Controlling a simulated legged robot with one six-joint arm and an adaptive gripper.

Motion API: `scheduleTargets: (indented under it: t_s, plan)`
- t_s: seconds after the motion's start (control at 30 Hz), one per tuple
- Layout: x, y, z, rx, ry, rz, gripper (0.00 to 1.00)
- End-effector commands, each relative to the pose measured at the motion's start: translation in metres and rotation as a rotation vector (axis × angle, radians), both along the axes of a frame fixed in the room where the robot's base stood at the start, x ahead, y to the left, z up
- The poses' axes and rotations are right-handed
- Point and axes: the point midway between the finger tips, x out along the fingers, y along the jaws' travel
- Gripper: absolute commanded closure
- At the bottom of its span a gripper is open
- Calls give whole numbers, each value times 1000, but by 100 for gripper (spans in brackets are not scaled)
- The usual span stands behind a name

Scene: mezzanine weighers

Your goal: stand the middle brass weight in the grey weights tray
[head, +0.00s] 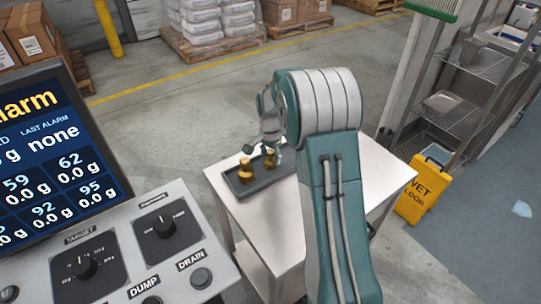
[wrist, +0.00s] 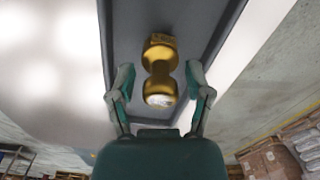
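A dark grey tray (head: 262,183) lies on the white table, left of my arm in the head view. Two brass weights stand in it, a left one (head: 245,172) and a right one (head: 269,158). I cannot tell from their size which is the middle one. My gripper (head: 265,148) is low over the tray, close to the right weight. In the wrist view a waisted brass weight (wrist: 160,70) lies in line between the two spread fingertips (wrist: 161,75), with a gap on each side. The gripper is open and holds nothing. The tray (wrist: 205,25) shows behind the weight.
A control panel (head: 130,250) with knobs and a screen (head: 45,150) stands at the left. A yellow wet-floor sign (head: 425,188) and a wire shelf (head: 475,85) are at the right. The white tabletop (head: 375,170) right of my arm is bare.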

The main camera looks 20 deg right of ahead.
Motion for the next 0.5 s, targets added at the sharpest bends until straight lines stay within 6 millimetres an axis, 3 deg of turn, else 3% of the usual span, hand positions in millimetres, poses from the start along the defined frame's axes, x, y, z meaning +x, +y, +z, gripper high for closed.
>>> scheduleTargets:
  t_s: [0.33,0.5]
  plan:
    - [0,0,2,0,0,0,30]
    - [1,0,23,-1,-4,0,30]
